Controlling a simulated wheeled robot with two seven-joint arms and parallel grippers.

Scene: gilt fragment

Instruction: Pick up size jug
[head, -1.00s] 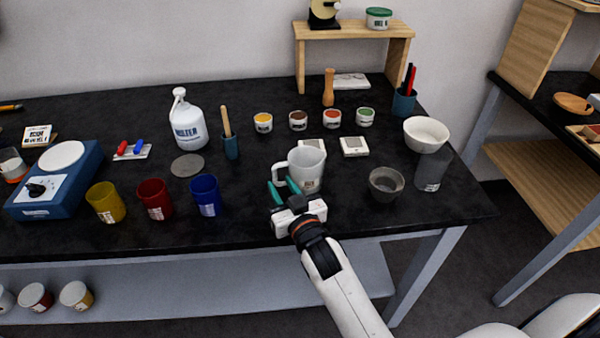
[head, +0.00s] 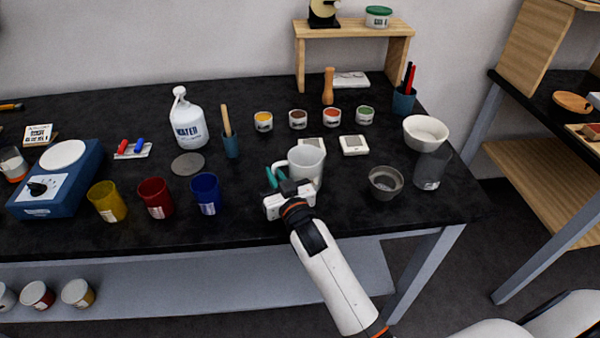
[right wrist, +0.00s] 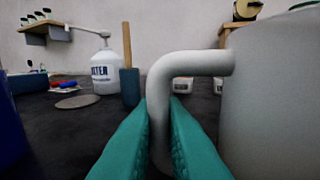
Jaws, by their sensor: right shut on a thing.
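The size jug is a pale grey-white jug (head: 307,167) with a handle on its left side, upright on the black table in the head view. In the right wrist view its body (right wrist: 275,95) fills the right side and its handle (right wrist: 190,64) curves down between the fingers. My right gripper (head: 277,180) is at the jug's left, with its teal fingers (right wrist: 159,135) shut on the handle. The lower end of the handle is hidden behind the fingers. My left gripper is not in view.
A blue cup (head: 205,193) stands left of my right gripper. A grey bowl (head: 385,182) and a clear container (head: 430,170) stand to the right.

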